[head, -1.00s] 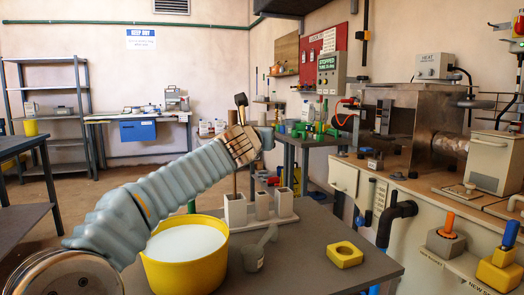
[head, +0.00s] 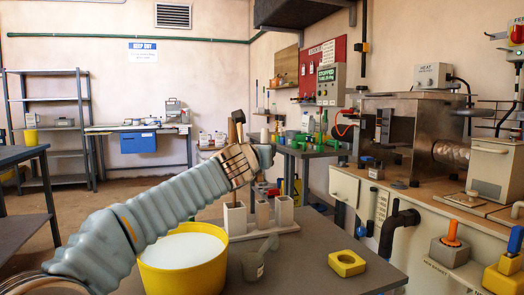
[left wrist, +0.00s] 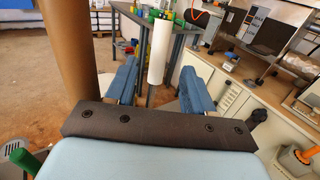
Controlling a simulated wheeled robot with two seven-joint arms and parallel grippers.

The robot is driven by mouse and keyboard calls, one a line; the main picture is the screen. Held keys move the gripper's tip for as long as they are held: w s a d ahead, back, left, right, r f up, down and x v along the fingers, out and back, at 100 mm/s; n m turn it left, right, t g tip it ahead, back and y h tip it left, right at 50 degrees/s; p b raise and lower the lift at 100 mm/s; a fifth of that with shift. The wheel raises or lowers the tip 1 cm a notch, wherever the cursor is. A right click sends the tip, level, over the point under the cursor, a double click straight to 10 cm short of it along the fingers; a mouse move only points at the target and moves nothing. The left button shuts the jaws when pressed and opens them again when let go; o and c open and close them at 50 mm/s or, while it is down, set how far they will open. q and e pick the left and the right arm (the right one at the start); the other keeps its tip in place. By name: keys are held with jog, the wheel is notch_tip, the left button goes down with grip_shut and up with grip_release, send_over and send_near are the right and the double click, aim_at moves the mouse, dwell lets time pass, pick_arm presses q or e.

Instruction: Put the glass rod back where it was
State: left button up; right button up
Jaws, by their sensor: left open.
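My left gripper (head: 262,160) is above the white holder rack (head: 290,227) in the head view. In the left wrist view its blue fingers (left wrist: 158,68) are open. A slim white rod (left wrist: 160,45), which may be the glass rod, stands upright between the fingers; I see no contact with either. A thick brown wooden shaft (left wrist: 76,45) stands just left of them. In the head view, brown sticks (head: 239,117) rise behind the gripper, which partly hides them. The rack has three upright white holders, the left one (head: 235,219) larger. My right gripper is not in view.
A yellow tub (head: 185,276) of white material stands under my left arm. A counter with a metal furnace (head: 405,115) lies at right.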

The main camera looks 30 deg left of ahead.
pick_arm(q)
jog(key=v, duration=1)
jog(key=shift+b, duration=0.3)
jog(key=shift+s+r, duration=0.1)
